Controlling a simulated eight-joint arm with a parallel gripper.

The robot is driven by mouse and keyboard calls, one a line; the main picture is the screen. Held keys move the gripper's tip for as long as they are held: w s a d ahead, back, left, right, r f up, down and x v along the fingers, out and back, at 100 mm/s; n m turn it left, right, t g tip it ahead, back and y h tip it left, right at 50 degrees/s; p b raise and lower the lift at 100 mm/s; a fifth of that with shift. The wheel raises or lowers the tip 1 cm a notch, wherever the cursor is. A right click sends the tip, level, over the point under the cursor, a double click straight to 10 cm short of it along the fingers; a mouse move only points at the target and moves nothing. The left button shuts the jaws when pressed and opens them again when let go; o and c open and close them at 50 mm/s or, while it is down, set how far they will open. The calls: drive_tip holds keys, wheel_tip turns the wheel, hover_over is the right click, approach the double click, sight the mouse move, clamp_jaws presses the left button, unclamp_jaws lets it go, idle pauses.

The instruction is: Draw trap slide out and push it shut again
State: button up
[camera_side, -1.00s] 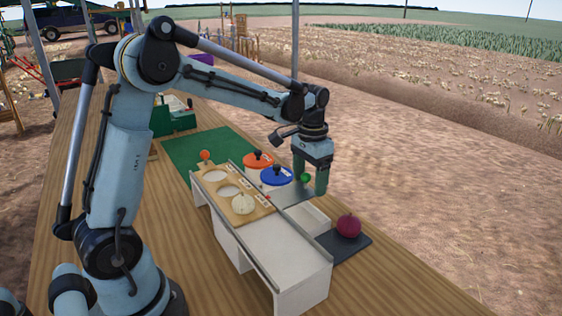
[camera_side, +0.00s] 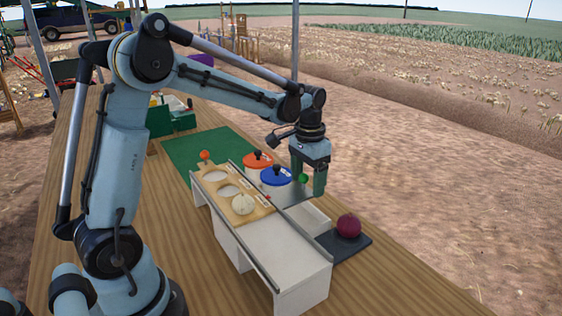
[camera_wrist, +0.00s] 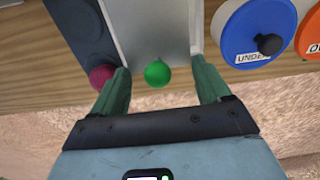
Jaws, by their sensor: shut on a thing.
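The trap slide is a flat grey plate (camera_side: 296,193) with a round green knob (camera_side: 303,178) at its outer end. It sticks out from the far side of the white elevator box (camera_side: 285,255).
A blue-lidded pot (camera_side: 276,175) and an orange-lidded pot (camera_side: 258,160) stand left of the slide.

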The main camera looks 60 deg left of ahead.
sight(281, 198)
drive_tip(key=shift+s+a, duration=0.1)
drive_tip(key=shift+s, duration=3.75)
drive_tip(key=o, duration=1.1)
drive_tip(key=shift+r, duration=3.05)
